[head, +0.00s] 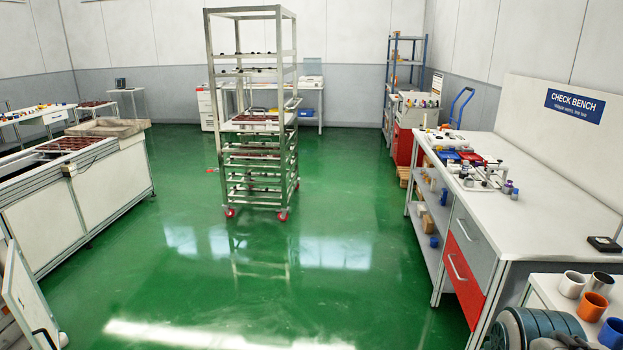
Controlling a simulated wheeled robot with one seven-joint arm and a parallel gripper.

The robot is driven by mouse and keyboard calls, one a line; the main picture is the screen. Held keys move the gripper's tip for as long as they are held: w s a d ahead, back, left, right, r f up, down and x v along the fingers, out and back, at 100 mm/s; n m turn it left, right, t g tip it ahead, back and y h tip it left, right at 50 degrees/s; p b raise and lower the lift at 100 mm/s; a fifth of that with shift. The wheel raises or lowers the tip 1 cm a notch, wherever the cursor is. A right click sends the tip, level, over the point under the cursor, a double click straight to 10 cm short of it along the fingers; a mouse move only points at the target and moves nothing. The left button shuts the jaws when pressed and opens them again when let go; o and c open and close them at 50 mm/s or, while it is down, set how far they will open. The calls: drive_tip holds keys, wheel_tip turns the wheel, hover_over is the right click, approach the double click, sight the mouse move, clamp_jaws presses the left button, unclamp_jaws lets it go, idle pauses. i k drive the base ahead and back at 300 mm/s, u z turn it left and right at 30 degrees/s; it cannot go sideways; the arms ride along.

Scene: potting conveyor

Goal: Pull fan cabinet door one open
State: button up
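A white panel with a black bar handle (27,297) shows at the lower left edge. It looks like a cabinet door standing at an angle. No label on it can be read, so I cannot tell whether it is fan cabinet door one. The cabinet behind it is mostly cut off by the picture edge. My gripper is not in view, and no contact with the panel shows.
A steel rack trolley (254,180) on red castors stands mid-floor. A white conveyor unit (110,185) is at left. The check bench (535,222) with drawers runs along the right. The green floor (215,285) between is clear.

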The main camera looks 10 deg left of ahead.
sight(21, 292)
drive_tip(key=u, duration=0.55)
drive_tip(key=i, duration=1.1)
drive_tip(key=u, duration=1.7)
drive_tip(key=i, duration=0.7)
drive_tip(key=u, duration=0.5)
drive_tip(key=i, duration=2.45)
drive_tip(key=z, duration=0.05)
